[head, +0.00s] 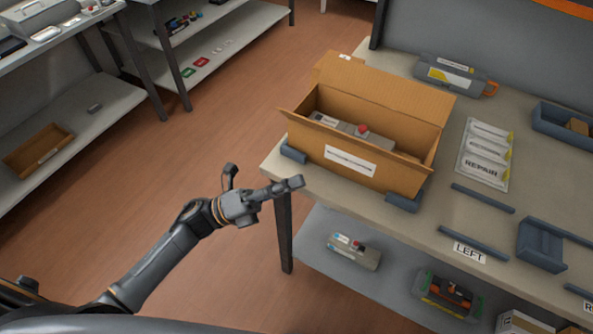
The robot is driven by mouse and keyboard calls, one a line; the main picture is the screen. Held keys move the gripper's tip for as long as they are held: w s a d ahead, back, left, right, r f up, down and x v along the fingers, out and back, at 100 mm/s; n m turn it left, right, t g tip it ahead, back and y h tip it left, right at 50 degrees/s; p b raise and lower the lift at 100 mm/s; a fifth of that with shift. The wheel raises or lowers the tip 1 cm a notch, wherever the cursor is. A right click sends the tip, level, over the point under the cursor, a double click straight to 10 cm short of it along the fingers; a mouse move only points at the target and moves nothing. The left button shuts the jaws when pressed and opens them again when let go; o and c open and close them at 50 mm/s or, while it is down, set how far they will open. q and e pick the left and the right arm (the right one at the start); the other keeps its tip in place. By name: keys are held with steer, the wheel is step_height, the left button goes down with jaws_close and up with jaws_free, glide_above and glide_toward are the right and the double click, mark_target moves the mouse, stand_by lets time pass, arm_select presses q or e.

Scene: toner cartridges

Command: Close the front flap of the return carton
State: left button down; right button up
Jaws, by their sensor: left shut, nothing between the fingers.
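The return carton (318,158) is a brown cardboard box near the left end of the table, with a white label on its front. Its top is open, and a large flap (385,82) stands up along the far side. Smaller flaps stick out at the left and right ends. I cannot clearly tell the front flap apart from the front wall. A grey cartridge (335,124) with a red cap lies inside, partly hidden by the front wall. My left gripper (292,184) is shut and empty, in front of the carton's lower left corner, seemingly apart from it. My right gripper is not in view.
Dark blue corner blocks (403,202) sit at the carton's base. White repair packets (485,153) and a grey case (455,74) lie to its right and behind. A lower shelf (310,236) holds cartridges. The floor to the left is clear.

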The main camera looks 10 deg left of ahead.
arm_select(q)
steer(key=p, duration=0.3)
glide_toward(358, 141)
steer(key=s+d, duration=0.1)
steer(key=d, duration=0.3)
steer(key=shift+w+d+r+p, duration=0.25)
steer(key=shift+w+r, duration=0.3)
steer(key=shift+w, duration=0.2)
steer(key=shift+w+d+r+p, duration=0.25)
steer(key=shift+w+r, duration=0.3)
steer(key=shift+w, duration=0.15)
